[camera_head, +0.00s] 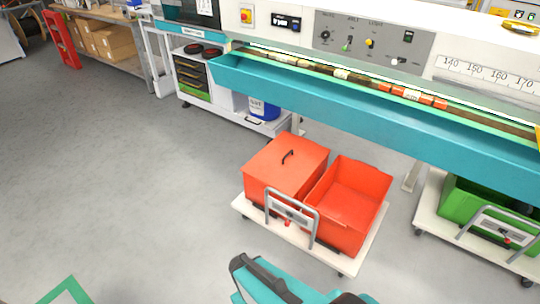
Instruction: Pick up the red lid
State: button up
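The red lid (302,158) lies on the left of two red crates, closing it, with a dark handle (287,156) standing up near its middle. The right red crate (352,199) is open at the top and looks empty. Both crates stand side by side on a low white cart (341,263) with a grey metal push handle (291,214) at its near side. A teal and black part of my own body shows at the bottom edge. I cannot make out the gripper's fingers in this view.
A long teal machine trough (380,113) with a control panel (366,42) overhangs behind the crates. A green crate (480,205) stands on another white cart at the right. Grey floor (120,180) is clear to the left. A shelf with cardboard boxes (112,42) is far left.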

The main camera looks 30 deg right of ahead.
aim_at(285, 164)
jog(key=u, duration=0.45)
jog(key=i, duration=1.3)
jog(key=u, duration=0.2)
